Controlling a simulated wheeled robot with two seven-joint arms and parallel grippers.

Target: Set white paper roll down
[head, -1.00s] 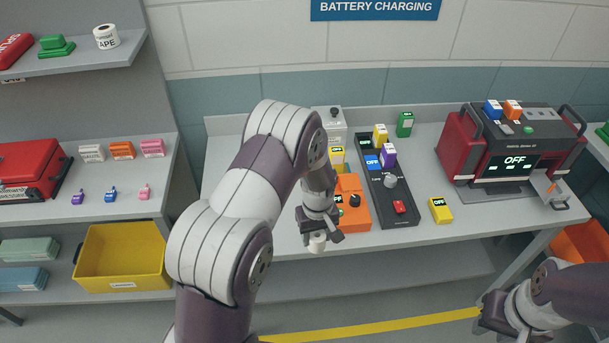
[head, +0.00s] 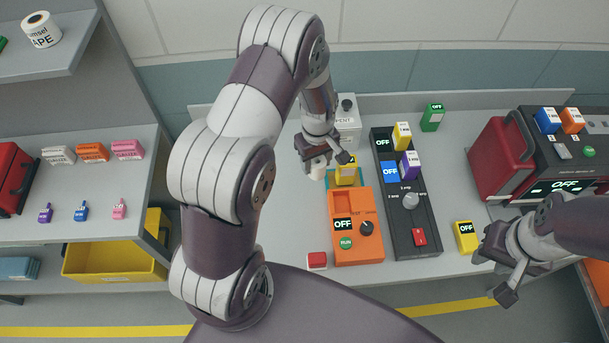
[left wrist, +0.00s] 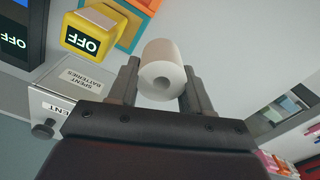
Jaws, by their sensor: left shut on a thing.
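The white paper roll (head: 318,168) is small and pale. My left gripper (head: 322,158) is shut on it over the bench (head: 290,215), just left of a yellow OFF battery (head: 347,172). In the left wrist view the roll (left wrist: 162,72) sits between the two fingers (left wrist: 160,88), its round end with a dark centre hole facing the camera. I cannot tell whether the roll touches the bench. My right gripper (head: 493,276) is open and empty at the bench's front edge, on the right.
An orange tester (head: 357,225) and a black charger (head: 405,225) stand right of the roll. A spent-batteries box (head: 347,122) is behind it. A red block (head: 317,260) lies near the front edge. The bench left of the tester is clear.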

